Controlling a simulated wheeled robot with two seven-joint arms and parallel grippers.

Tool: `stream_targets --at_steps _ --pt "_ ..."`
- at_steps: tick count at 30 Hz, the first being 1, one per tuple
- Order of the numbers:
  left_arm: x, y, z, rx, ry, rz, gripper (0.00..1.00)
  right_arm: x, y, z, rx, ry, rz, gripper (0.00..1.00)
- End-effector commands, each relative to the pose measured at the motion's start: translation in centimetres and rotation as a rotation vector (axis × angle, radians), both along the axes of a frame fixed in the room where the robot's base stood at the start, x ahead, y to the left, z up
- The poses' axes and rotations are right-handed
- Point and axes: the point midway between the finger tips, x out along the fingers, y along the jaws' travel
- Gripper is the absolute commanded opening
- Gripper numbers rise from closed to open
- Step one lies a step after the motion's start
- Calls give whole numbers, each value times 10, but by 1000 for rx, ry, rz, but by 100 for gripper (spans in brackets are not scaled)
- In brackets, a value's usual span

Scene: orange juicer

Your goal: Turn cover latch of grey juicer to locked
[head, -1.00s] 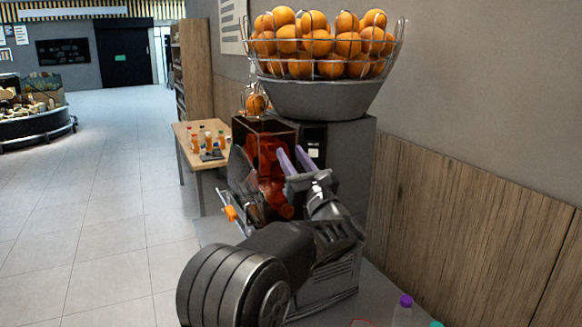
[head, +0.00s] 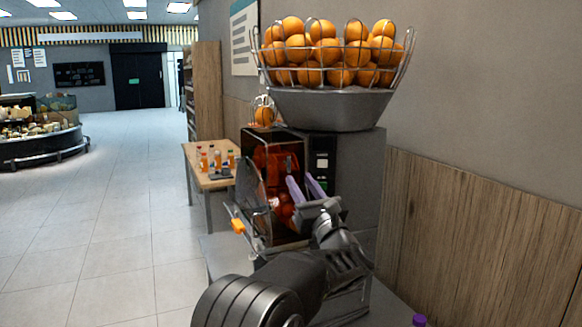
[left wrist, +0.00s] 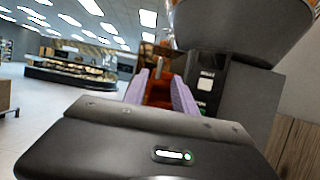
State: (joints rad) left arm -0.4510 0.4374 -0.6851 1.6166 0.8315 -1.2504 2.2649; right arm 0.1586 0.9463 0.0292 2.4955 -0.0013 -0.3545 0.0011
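The grey juicer (head: 357,180) stands by the wall, with its red-orange pressing parts (head: 275,170) visible in the front. Its clear cover (head: 252,188) appears swung out to the left, with an orange latch knob (head: 238,226) at its lower outer edge. My left gripper (head: 302,180) is open and empty, its two lilac fingers pointing at the right part of the juicer's front, right of the knob. In the left wrist view the fingers (left wrist: 159,82) stand apart with the red-orange parts between them. I cannot tell whether they touch anything. My right gripper is not in view.
A wire basket of oranges (head: 330,55) tops the juicer. A wooden table (head: 215,182) with small bottles stands behind it to the left. A purple-capped bottle (head: 419,321) is at the bottom edge. The tiled floor (head: 120,220) on the left is clear.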

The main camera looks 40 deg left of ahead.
Motion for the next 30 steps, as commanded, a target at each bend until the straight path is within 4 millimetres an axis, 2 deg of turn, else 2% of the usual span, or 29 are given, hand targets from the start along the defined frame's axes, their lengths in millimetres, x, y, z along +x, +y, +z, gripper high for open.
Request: stream_targets --at_steps 9,15,24,30 --pt "20 39 23 3 2 2 33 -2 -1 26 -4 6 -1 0" --pt "28 55 27 1 2 1 33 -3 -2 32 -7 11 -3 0" --pt "29 57 27 0 0 0 33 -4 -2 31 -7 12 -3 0" --pt "29 57 27 0 0 0 16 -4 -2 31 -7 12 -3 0"
